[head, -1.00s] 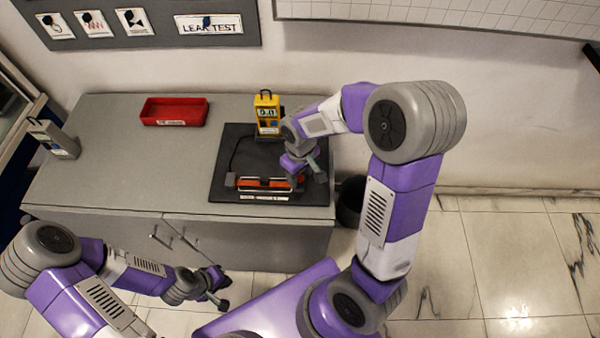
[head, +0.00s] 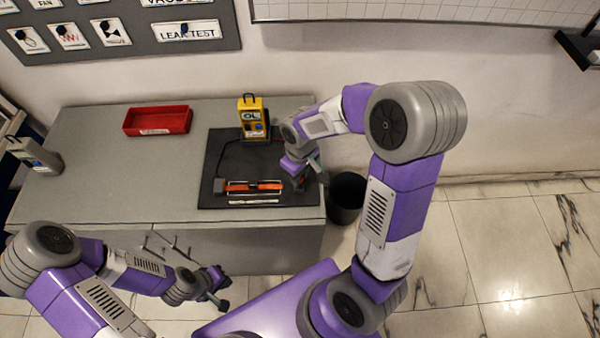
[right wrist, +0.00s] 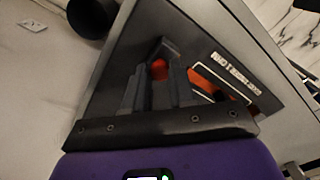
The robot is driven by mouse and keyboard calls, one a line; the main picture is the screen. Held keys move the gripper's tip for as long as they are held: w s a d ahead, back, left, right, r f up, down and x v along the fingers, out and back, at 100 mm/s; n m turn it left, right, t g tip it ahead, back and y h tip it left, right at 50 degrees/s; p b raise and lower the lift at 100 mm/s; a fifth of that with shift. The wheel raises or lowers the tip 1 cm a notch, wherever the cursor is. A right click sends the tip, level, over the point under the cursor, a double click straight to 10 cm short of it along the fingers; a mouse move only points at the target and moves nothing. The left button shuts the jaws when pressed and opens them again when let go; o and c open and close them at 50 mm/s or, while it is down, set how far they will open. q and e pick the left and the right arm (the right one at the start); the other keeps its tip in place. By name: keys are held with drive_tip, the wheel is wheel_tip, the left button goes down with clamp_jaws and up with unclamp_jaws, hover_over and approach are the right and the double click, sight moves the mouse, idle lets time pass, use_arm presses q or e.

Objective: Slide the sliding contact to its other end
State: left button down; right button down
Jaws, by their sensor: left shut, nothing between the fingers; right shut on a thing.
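In the right wrist view the fingers (right wrist: 158,92) close around a small red-orange part (right wrist: 159,69), with a dark block just beyond. My left gripper (head: 219,292) is shut and empty, in front of the cabinet.
A yellow meter (head: 252,117) stands at the back of the mat (head: 228,152), with a dark cable beside it. A red tray (head: 158,120) sits at the back left and a grey device (head: 35,156) at the far left. A dark bin (head: 346,197) stands right of the cabinet.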

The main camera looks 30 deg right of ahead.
sight(303, 182)
drive_tip(key=shift+s+d, duration=0.15)
drive_tip(key=shift+d, duration=0.4)
drive_tip(key=c, duration=1.2)
unclamp_jaws()
drive_tip(key=shift+o, duration=1.3)
drive_tip(key=shift+s+d, duration=0.15)
drive_tip(key=shift+a, duration=0.2)
wheel_tip(303, 182, up, 8)
drive_tip(key=p, duration=0.2)
drive_tip(key=shift+f, duration=0.2)
